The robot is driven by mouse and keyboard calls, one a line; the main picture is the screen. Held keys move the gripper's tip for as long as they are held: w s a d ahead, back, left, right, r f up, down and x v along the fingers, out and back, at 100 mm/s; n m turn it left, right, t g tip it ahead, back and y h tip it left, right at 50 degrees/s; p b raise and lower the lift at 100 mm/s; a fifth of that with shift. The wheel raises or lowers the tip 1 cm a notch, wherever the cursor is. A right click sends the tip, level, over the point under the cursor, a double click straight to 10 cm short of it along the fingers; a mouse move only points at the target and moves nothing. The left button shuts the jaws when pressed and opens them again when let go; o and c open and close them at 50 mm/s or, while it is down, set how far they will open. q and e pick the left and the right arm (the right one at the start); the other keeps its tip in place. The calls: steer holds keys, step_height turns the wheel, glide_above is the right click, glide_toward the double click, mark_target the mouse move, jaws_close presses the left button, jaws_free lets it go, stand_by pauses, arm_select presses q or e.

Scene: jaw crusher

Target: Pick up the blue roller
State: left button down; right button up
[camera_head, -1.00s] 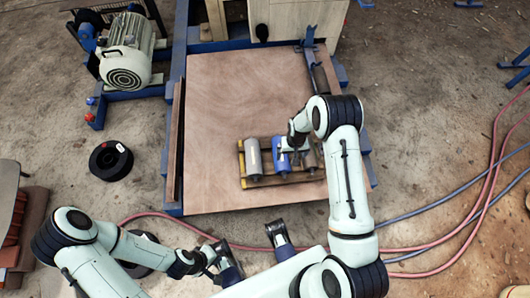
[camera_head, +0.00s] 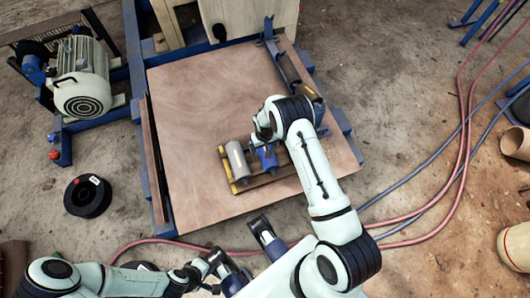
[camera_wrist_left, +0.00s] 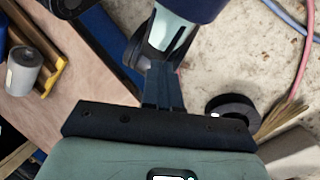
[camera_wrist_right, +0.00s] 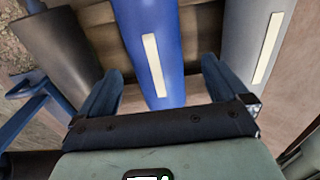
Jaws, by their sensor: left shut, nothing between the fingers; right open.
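The blue roller (camera_head: 267,157) lies in a yellow-edged rack (camera_head: 232,183) on the brown board, right of a grey roller (camera_head: 236,158). My right gripper (camera_head: 262,138) is over the blue roller's far end. In the right wrist view the blue roller (camera_wrist_right: 150,45) runs between the spread fingers of the open right gripper (camera_wrist_right: 158,85), with a gap on each side. The head view partly hides this behind my right arm. My left gripper (camera_head: 207,267) is shut and empty, low in front of the board; its closed fingers show in the left wrist view (camera_wrist_left: 162,85).
A dark roller (camera_wrist_right: 62,50) lies on the blue roller's other side in the right wrist view. A motor (camera_head: 82,80) and a black spool (camera_head: 88,196) stand left of the board (camera_head: 190,100). Red and blue hoses cross the floor at right. The board's far part is clear.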

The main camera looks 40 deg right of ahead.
steer(key=f+b, duration=0.1)
steer(key=f, duration=0.4)
steer(key=shift+d, duration=0.2)
steer(key=c, duration=1.7)
arm_select(q)
steer(key=shift+w+a+f+t, duration=0.15)
steer(key=shift+w+a+f, duration=0.1)
steer(key=shift+w+f, duration=0.15)
steer(key=shift+w+a+f+t, duration=0.2)
steer(key=shift+w+f, duration=0.1)
steer(key=shift+w, duration=0.2)
arm_select(e)
steer(key=shift+c, duration=0.5)
steer(key=shift+r, duration=0.15)
